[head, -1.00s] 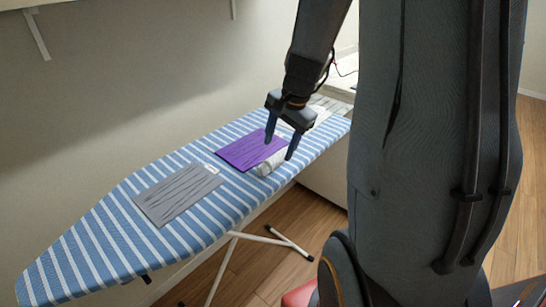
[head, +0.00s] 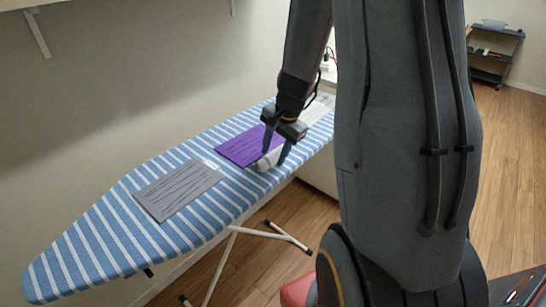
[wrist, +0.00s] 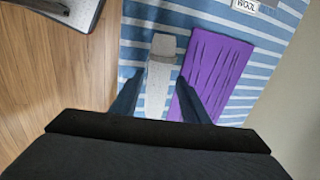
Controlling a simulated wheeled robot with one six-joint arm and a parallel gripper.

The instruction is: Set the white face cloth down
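The white face cloth (head: 266,163) is a narrow pale strip lying on the blue-and-white striped ironing board (head: 95,236), next to a flat purple cloth (head: 238,147). In the wrist view the white cloth (wrist: 158,82) lies left of the purple cloth (wrist: 217,65), with a greyer part at its top end. My gripper (head: 273,158) is low over the white cloth. Its two fingers (wrist: 160,82) are spread on either side of the cloth, with narrow gaps visible. The gripper body hides the lower end of the cloth.
A grey cloth (head: 178,191) lies to the left on the board. A pale item (head: 318,110) is at the board's far end. A label reading WOOL (wrist: 246,5) sits at the top of the wrist view. Striped board surface is free at the left end.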

